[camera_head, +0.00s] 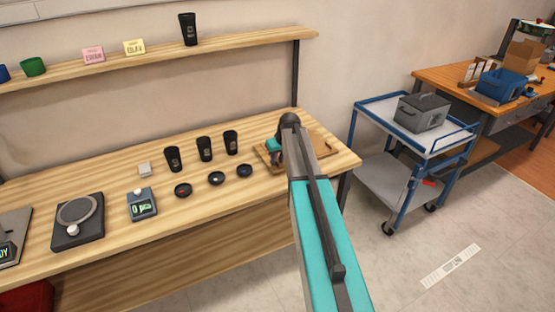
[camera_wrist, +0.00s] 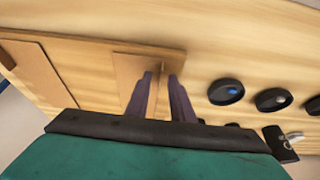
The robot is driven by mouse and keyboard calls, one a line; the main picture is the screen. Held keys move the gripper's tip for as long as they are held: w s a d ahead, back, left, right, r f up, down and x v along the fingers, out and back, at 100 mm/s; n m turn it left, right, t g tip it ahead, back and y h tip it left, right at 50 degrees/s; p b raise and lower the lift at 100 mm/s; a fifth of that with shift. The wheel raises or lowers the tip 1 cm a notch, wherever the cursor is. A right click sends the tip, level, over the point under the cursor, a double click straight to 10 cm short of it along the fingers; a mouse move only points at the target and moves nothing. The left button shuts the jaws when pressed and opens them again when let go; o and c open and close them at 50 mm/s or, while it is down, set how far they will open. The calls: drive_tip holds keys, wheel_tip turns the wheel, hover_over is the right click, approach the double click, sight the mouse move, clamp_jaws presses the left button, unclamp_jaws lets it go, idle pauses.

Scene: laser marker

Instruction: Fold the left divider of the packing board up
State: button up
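The wooden packing board (camera_head: 326,145) lies at the right end of the bench, partly hidden by my arm in the head view. In the wrist view the board (camera_wrist: 85,77) fills the left and middle. A flat brown panel (camera_wrist: 130,65), apparently the left divider, lies on its side nearer the black lids. Another brown panel (camera_wrist: 35,65) lies farther left. My gripper (camera_wrist: 160,78) is low over the divider's edge near the lids. Its two dark fingers are apart, with a thin upright brown piece visible between them. Contact cannot be told. In the head view my gripper (camera_head: 273,146) is mostly hidden.
Black lids (camera_head: 216,178) and black cups (camera_head: 204,149) stand left of the board. A scale (camera_head: 142,205) and a round-plated device (camera_head: 78,220) are farther left. A shelf (camera_head: 150,61) runs above. A blue cart (camera_head: 420,130) with a grey box stands right of the bench.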

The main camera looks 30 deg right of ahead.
clamp_jaws()
drive_tip(key=shift+a, duration=0.1)
idle(1.2)
